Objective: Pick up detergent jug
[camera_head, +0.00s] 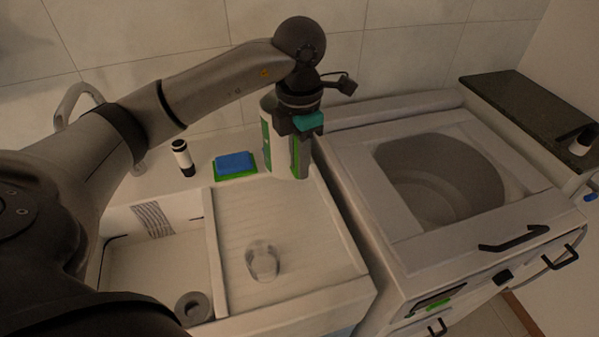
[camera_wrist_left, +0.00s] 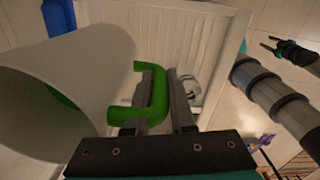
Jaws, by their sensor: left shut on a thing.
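The detergent jug (camera_head: 283,155) is white with green parts and stands upright at the back of the sink counter. It also shows large at the left of the left wrist view (camera_wrist_left: 75,75), with its green handle (camera_wrist_left: 152,112) near the middle. My left gripper (camera_head: 302,146) is at the jug's right side in the head view. In the left wrist view its fingers (camera_wrist_left: 163,95) lie on either side of the handle, shut on it. My right gripper (camera_wrist_left: 275,45) shows small at the upper right of that view, its fingers apart and empty. The jug's base is partly hidden.
A blue and green sponge (camera_head: 235,165) and a dark-capped bottle (camera_head: 183,158) stand left of the jug. A clear glass (camera_head: 262,262) is on the drainboard (camera_head: 290,225). The sink basin (camera_head: 150,265) is at left. A washing machine (camera_head: 390,235) is at right.

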